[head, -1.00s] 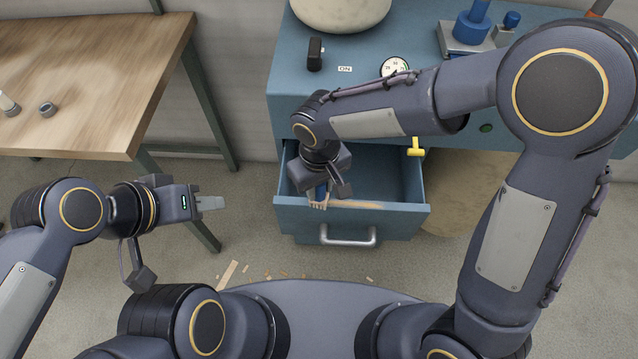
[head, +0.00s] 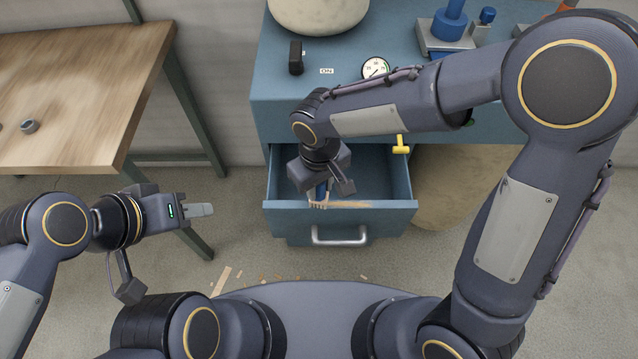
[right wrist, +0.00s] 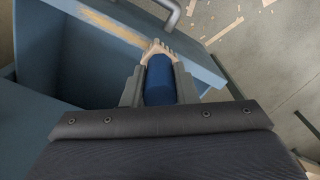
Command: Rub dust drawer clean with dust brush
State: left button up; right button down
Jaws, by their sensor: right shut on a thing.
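My right gripper (head: 322,190) is over the left front part of the drawer, shut on the dust brush. In the right wrist view the brush's blue handle (right wrist: 160,82) sits between the fingers, and its pale bristles are at the front wall by the dust strip (right wrist: 112,28). My left gripper (head: 205,210) is apart, left of the drawer, with nothing seen in it; its finger gap cannot be made out.
A wooden table (head: 80,100) stands at the left with a small grey ring (head: 29,126) on it. The machine top (head: 345,95) carries a gauge (head: 376,69) and a black switch (head: 296,58). A yellow handle (head: 401,146) is near the drawer's right side. Shavings lie on the floor.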

dwell(0.5)
jog(key=shift+d, duration=1.65)
jog(key=shift+f+b, duration=0.15)
jog(key=shift+b, duration=0.2)
jog(key=shift+f+b, duration=0.45)
jog(key=shift+f, duration=0.05)
jog(key=shift+d+r, duration=0.1)
jog(key=shift+d, duration=1.2)
